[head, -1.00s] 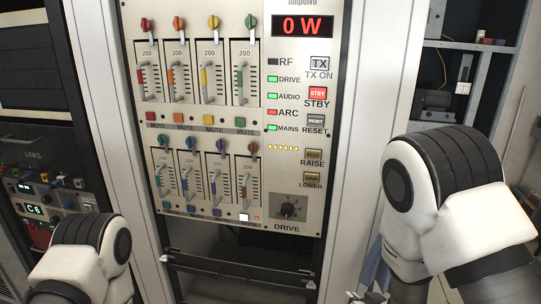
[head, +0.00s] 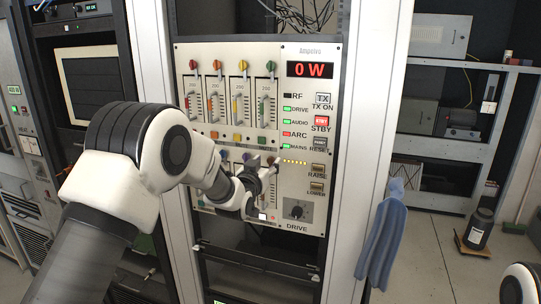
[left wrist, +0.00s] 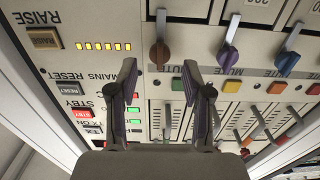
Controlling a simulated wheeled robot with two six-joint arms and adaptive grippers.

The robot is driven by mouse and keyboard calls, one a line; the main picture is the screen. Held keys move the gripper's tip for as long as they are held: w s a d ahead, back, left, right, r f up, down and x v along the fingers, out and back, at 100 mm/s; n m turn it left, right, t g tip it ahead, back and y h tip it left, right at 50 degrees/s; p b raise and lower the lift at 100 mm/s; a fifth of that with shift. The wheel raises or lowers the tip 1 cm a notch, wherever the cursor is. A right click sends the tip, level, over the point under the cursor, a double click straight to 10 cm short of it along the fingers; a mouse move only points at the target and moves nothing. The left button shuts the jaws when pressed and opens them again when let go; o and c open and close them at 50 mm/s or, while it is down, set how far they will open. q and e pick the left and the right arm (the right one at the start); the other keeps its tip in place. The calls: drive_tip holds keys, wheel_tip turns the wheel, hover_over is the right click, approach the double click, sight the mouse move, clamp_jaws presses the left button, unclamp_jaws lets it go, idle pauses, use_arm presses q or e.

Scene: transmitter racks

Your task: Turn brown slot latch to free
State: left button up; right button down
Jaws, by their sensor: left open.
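The brown slot latch (left wrist: 160,50) hangs on the panel in the left wrist view, which shows the panel turned over. It lies ahead of and between the fingers of my left gripper (left wrist: 160,73). The fingers are open and stand on either side of the latch's line, with no clear contact. In the head view my left gripper (head: 258,178) is at the lower row of slots, near the brown latch (head: 273,160), and hides much of that row. My right gripper is not in view.
A purple latch (left wrist: 228,53) and a blue latch (left wrist: 288,61) sit beside the brown one. The DRIVE knob (head: 297,210) is below right on the panel. A blue cloth (head: 382,236) hangs by the right rack post (head: 379,110).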

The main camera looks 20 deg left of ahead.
use_arm(q)
drive_tip(key=shift+w+d+r, duration=0.15)
drive_tip(key=shift+w, duration=0.3)
drive_tip(key=shift+w+d+r, duration=0.1)
drive_tip(key=shift+w+d, duration=0.05)
drive_tip(key=shift+w, duration=0.3)
drive_tip(key=shift+w+a+f, duration=0.3)
drive_tip(key=shift+a, duration=0.05)
drive_tip(key=shift+d, duration=0.15)
clamp_jaws()
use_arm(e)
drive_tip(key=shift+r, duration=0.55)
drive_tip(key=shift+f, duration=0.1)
